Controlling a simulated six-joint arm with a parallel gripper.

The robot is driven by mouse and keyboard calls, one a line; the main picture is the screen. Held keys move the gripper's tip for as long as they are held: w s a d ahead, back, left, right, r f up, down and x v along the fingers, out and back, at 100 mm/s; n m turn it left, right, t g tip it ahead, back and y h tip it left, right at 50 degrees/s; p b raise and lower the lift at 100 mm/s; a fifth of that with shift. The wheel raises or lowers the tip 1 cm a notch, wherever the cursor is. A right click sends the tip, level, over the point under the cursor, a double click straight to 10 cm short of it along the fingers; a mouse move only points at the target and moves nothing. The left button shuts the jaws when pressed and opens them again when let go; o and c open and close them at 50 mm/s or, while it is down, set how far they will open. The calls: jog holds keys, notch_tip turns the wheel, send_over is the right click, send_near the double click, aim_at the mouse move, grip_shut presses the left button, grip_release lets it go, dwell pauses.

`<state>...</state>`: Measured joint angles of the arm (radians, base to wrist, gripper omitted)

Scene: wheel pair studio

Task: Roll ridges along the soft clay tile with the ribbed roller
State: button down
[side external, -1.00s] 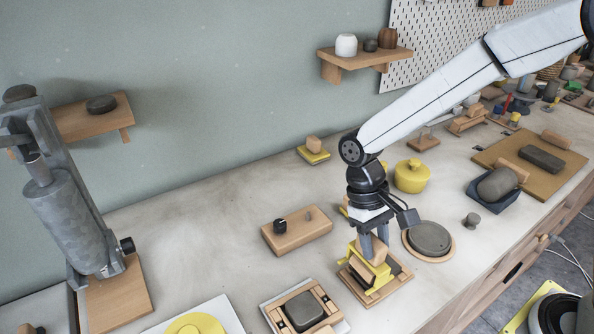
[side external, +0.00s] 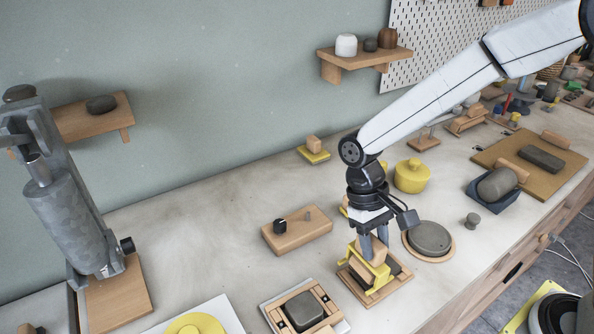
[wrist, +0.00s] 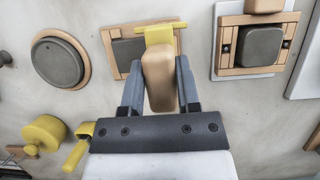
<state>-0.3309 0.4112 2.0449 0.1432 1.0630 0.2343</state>
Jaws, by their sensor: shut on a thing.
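My gripper (side external: 375,247) is shut on the tan wooden handle of a yellow-framed tool, the ribbed roller (side external: 374,270). In the wrist view, the handle (wrist: 160,78) sits between both fingers and the yellow frame (wrist: 158,36) reaches out beyond it. The tool is over a wooden frame (side external: 378,298) on the bench that holds a dark grey clay tile (wrist: 127,50). The handle and yellow frame hide part of the tile. I cannot tell whether the roller touches the clay, and no ridges are clear.
A second framed grey block (side external: 304,309) stands to the left, and a round grey slab (side external: 430,237) on a wooden disc to the right. A wooden block with a black knob (side external: 296,230) and a yellow lidded pot (side external: 411,176) are behind.

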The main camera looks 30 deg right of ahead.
jog(key=shift+f, duration=0.75)
dwell(0.6)
jog(key=shift+d, duration=0.15)
dwell(0.3)
jog(key=shift+d+r, duration=0.1)
jog(key=shift+d, duration=2.05)
jog(key=shift+d, duration=1.5)
jog(key=shift+a, duration=0.1)
jog(key=shift+a, duration=2.2)
